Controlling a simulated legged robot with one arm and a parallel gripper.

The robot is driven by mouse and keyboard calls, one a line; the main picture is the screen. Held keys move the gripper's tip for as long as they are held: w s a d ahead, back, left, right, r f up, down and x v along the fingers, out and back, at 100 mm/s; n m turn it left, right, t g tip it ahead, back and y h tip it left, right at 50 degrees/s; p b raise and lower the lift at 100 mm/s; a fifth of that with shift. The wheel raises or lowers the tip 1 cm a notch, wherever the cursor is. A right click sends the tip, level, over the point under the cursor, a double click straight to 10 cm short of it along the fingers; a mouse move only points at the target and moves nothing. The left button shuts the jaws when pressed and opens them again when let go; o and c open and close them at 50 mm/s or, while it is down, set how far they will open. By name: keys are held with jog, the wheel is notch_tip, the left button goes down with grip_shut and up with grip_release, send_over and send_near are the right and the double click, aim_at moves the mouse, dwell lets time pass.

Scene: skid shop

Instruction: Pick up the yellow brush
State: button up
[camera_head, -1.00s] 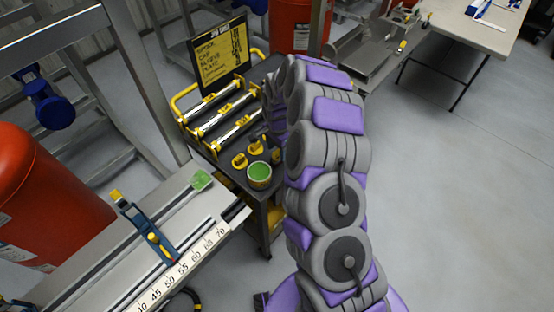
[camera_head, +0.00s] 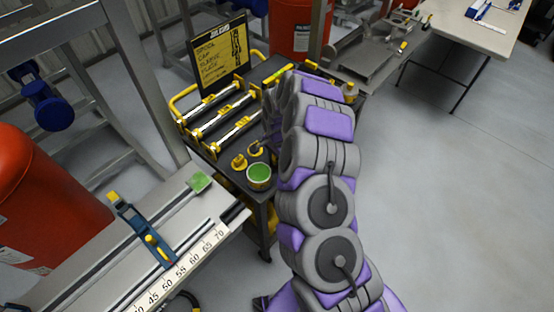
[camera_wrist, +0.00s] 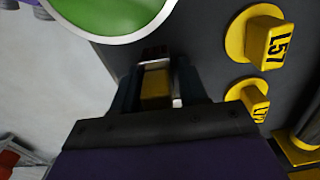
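In the wrist view, a yellow block-like piece (camera_wrist: 155,86), which may be the yellow brush, lies between the two dark fingers of my gripper (camera_wrist: 158,82). A dark end shows beyond it, and a pale strip shows beside the right finger. I cannot tell whether the fingers press on it. In the head view my arm hides most of the gripper, which is low over the black cart top (camera_head: 229,163). I cannot make out the brush there.
A green-topped tub (camera_head: 259,177) stands at the cart's front corner; it fills the wrist view's top left (camera_wrist: 110,12). Yellow pegs (camera_wrist: 262,40) stand right of the fingers. A steel bench with a ruler (camera_head: 180,270) is left.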

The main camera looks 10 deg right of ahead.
grip_shut()
jog(key=shift+r, duration=0.1)
jog(key=shift+r, duration=0.55)
notch_tip(320, 180, up, 3)
jog(key=shift+d+f+p, duration=0.1)
jog(key=shift+f+p, duration=0.1)
jog(key=shift+p, duration=0.5)
jog(key=s+r+p, duration=0.1)
jog(key=s+p, duration=0.1)
jog(key=s, duration=1.4)
jog(key=shift+c, duration=1.4)
grip_release()
jog(key=shift+r, duration=0.1)
jog(key=shift+c, duration=1.4)
